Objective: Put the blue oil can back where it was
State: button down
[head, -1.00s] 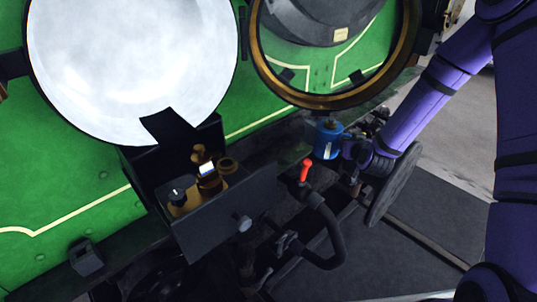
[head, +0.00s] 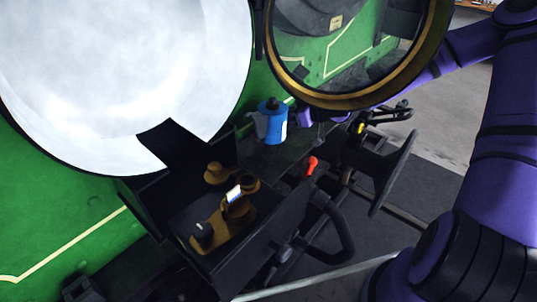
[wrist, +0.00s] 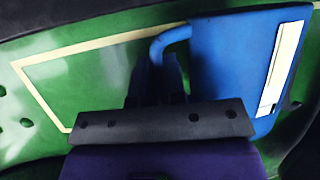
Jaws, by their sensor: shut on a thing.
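The blue oil can (head: 271,124) has a dark top and a white label. In the head view it is upright, held in front of the green tram side, just right of the black box. It also fills the right of the wrist view (wrist: 225,60), where its curved blue handle runs down to my fingers. My gripper (wrist: 157,85) is shut on the can, at the handle. In the head view my purple wrist comes in from the right, partly hidden behind the round brass-rimmed window. The can's underside contact is not clear.
The black box (head: 262,248) with brass fittings (head: 238,208) stands in front of the can. A red-tipped lever (head: 311,166), a dark curved pipe (head: 340,225) and a dark handwheel (head: 394,170) lie to the right. A large white disc (head: 120,60) hangs upper left.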

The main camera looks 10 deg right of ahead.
notch_tip(320, 180, down, 10)
jog(key=shift+r, duration=0.1)
dwell(0.4)
jog(key=c, duration=1.2)
grip_release()
jog(key=shift+s+d+r, duration=0.1)
jog(key=shift+s+d, duration=0.05)
jog(key=shift+d, duration=0.1)
jog(key=v, duration=1.1)
jog(key=shift+s+r, duration=0.15)
jog(key=shift+r, duration=0.05)
